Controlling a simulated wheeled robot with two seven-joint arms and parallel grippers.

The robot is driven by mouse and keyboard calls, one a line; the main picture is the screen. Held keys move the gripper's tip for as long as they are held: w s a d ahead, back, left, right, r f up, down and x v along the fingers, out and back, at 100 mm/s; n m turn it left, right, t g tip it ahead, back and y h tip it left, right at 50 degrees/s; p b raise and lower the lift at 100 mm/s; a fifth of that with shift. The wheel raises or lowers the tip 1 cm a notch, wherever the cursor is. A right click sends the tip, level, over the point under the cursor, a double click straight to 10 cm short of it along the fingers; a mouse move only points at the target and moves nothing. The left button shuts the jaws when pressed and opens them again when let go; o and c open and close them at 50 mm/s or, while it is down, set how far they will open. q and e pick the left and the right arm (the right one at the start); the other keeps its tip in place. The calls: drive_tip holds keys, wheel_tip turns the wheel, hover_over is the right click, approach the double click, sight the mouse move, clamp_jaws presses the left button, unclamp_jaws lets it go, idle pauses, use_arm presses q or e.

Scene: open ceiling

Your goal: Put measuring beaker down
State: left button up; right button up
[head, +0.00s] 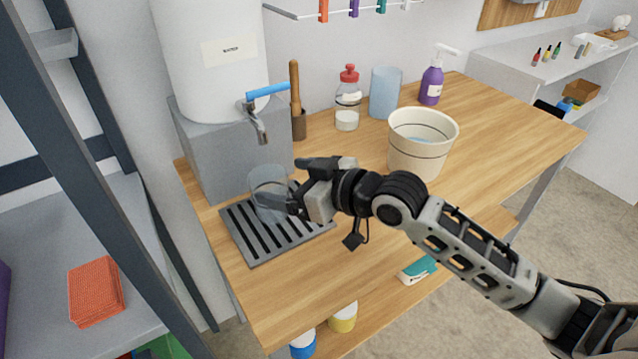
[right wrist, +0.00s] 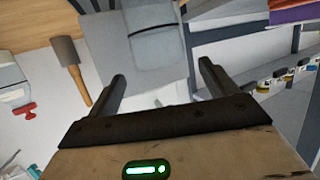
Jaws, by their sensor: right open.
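The clear measuring beaker (head: 267,183) stands upright on the dark slotted drip tray (head: 243,246), below the tap (head: 258,128) of the white water container. My right gripper (head: 288,184) is open at the right side of the beaker, with one finger in front of its lower part and the other near its upper right. Whether the fingers touch the glass cannot be told. In the right wrist view, the two fingers of my right gripper (right wrist: 163,82) are apart, and a faint see-through shape lies beyond them. My left gripper is not in view.
A white bucket (head: 420,160), a red-capped bottle (head: 347,100), a bluish cup (head: 385,92) and a purple pump bottle (head: 432,82) stand on the wooden table (head: 500,130). A wooden-handled tool (head: 296,90) stands beside the tap. The table's right part is clear.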

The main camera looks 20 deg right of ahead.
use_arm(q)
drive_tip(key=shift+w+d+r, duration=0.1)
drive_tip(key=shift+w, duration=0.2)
use_arm(e)
drive_tip(key=v, duration=0.8)
drive_tip(key=shift+s, duration=0.15)
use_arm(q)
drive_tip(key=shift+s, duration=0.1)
